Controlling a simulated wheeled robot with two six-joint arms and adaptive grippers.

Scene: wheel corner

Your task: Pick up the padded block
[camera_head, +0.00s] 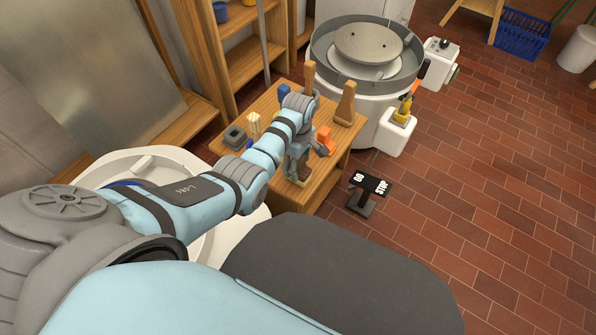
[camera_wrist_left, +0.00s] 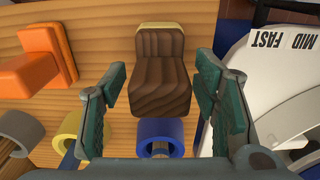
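A brown, grained block with a pale cream end, which looks like the padded block (camera_wrist_left: 161,75), lies on the wooden table (camera_wrist_left: 95,22) in the left wrist view. My left gripper (camera_wrist_left: 160,68) is open, with one finger on each side of the block. A gap shows between each finger and the block. In the head view my left gripper (camera_head: 298,165) points down at the table's near right part, and my arm hides most of what is under it. My right gripper is not in view.
An orange piece (camera_wrist_left: 38,62) stands left of the gripper, and a blue ring (camera_wrist_left: 160,136) lies close below the block. A white panel marked MID and FAST (camera_wrist_left: 285,65) is at right. A wooden piece (camera_head: 346,105) stands at the table's back right, near the wheel (camera_head: 366,50).

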